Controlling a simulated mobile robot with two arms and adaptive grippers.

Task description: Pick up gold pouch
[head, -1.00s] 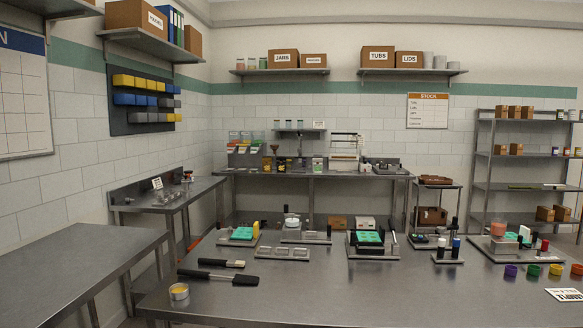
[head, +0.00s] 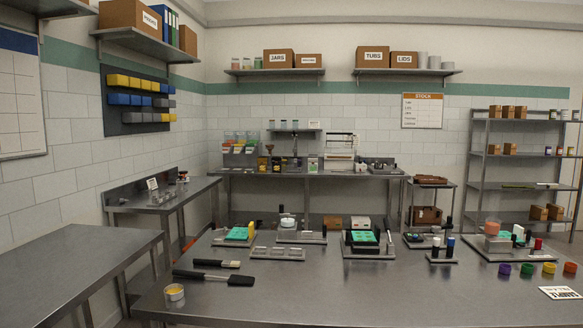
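I cannot clearly make out a gold pouch. A small gold-brown item (head: 263,163) stands on the back bench, left of some dark jars, but it is too small to tell whether it is a pouch. Neither of my grippers shows in the head view.
A steel table (head: 330,295) fills the front, with green molds (head: 240,233), a black-handled spatula (head: 214,277), a brush (head: 217,263), a small jar (head: 174,296) and coloured cups (head: 527,270). A bare side table (head: 75,265) stands at left, with a gap between them. The back bench (head: 330,174) lies beyond.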

